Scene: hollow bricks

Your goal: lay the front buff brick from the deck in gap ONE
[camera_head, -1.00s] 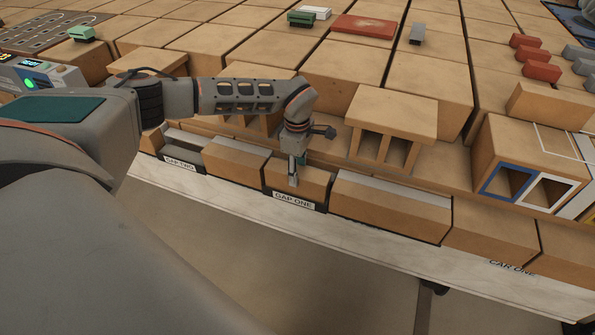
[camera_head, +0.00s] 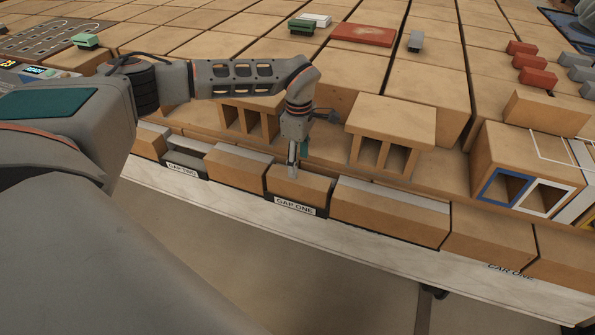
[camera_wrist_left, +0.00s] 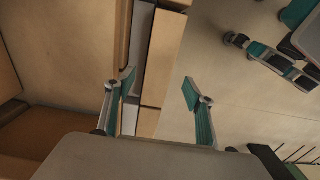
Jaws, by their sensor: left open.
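A buff brick (camera_head: 302,186) sits in the front row, right behind the GAP ONE label (camera_head: 294,206), between two neighbouring bricks. It looks level with them. My left gripper (camera_head: 297,163) is upright just above this brick's top, its fingers open. In the left wrist view the open fingers (camera_wrist_left: 157,88) stand apart to either side of the front row, with nothing clearly gripped between them.
A long brick with a grey top strip (camera_head: 390,210) stands to the right, another brick (camera_head: 235,168) to the left. The GAP TWO label (camera_head: 183,171) is farther left. Hollow bricks (camera_head: 394,122) stand behind the row. The pale ledge (camera_head: 400,255) in front is clear.

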